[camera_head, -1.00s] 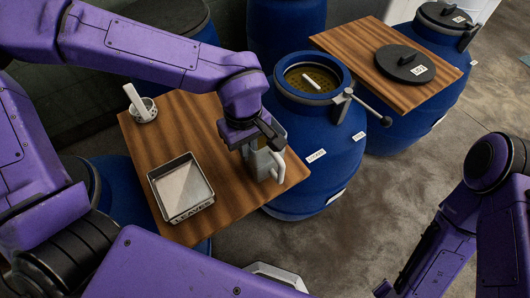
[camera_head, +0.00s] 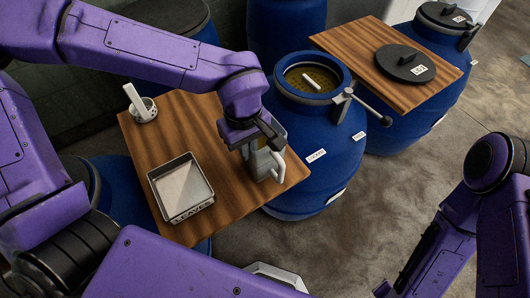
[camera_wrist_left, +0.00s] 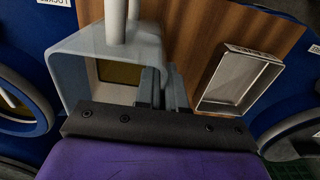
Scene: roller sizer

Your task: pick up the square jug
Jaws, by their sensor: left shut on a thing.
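The square jug (camera_head: 264,166), grey with a pale handle, is at the right end of the wooden board (camera_head: 226,155) in the head view. My left gripper (camera_head: 258,138) is above it, shut on the jug at its upper part and hiding some of it. In the left wrist view the jug's open square mouth (camera_wrist_left: 92,52) shows, with yellowish colour inside. The gripper fingers (camera_wrist_left: 160,88) are at one side wall of it. I cannot tell whether the jug's base touches the board. My right arm shows at the right, but its fingers do not.
A tray labelled LEAVES (camera_head: 156,188) and a small holed pot (camera_head: 146,113) with a white tool stand on the same board. An open blue barrel (camera_head: 318,140) with a side lever is close right of the jug. A second board (camera_head: 350,45) bears a black lid (camera_head: 404,63).

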